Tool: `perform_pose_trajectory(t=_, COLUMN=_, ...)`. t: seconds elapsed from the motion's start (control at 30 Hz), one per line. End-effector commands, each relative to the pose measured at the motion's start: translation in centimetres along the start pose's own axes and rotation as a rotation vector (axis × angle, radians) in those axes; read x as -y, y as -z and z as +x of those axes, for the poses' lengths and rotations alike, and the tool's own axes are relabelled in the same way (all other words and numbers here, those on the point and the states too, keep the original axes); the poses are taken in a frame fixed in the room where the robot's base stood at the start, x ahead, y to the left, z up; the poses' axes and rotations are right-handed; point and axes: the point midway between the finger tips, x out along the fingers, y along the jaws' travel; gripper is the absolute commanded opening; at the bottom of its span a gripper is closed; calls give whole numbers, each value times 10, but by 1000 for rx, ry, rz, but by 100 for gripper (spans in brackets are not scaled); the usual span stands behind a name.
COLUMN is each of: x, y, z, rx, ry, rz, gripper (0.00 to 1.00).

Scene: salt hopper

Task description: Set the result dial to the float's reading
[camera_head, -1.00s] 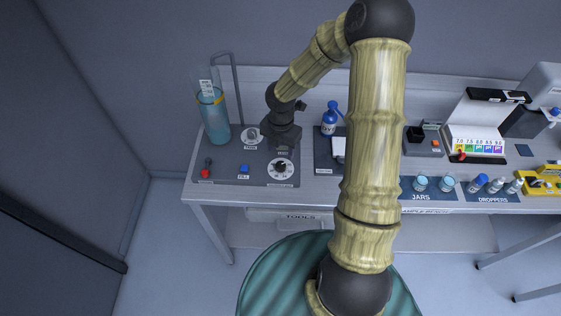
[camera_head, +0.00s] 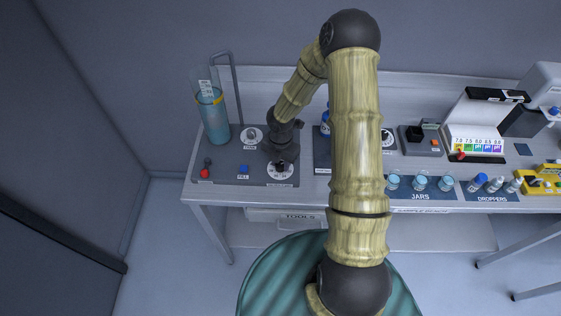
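The result dial (camera_head: 280,175), a white round face with a dark knob, sits at the front right of the dark panel on the bench. My gripper (camera_head: 281,163) points down over it and hides its back part and most of its knob. I cannot tell whether the fingers touch the knob or are open or shut. The float stands in a tall clear cylinder (camera_head: 217,128) of blue liquid at the back left; its pale marked stem (camera_head: 206,89) rises above an orange-yellow ring. The reading is too small to make out.
A second white dial (camera_head: 252,135) sits behind and left of the result dial. A red-knobbed lever (camera_head: 205,172) and a blue button (camera_head: 244,169) are on the same panel (camera_head: 225,178). Jars (camera_head: 421,183) and droppers stand to the right. My arm covers the bench middle.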

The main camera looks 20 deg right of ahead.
Motion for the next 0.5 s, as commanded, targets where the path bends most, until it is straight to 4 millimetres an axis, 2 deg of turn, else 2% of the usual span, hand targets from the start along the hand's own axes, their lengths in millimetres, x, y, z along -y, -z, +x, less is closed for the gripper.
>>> perform_pose_trajectory(t=0.5, x=-1, y=2, z=0, rx=-2, ry=3, rz=70, gripper=8)
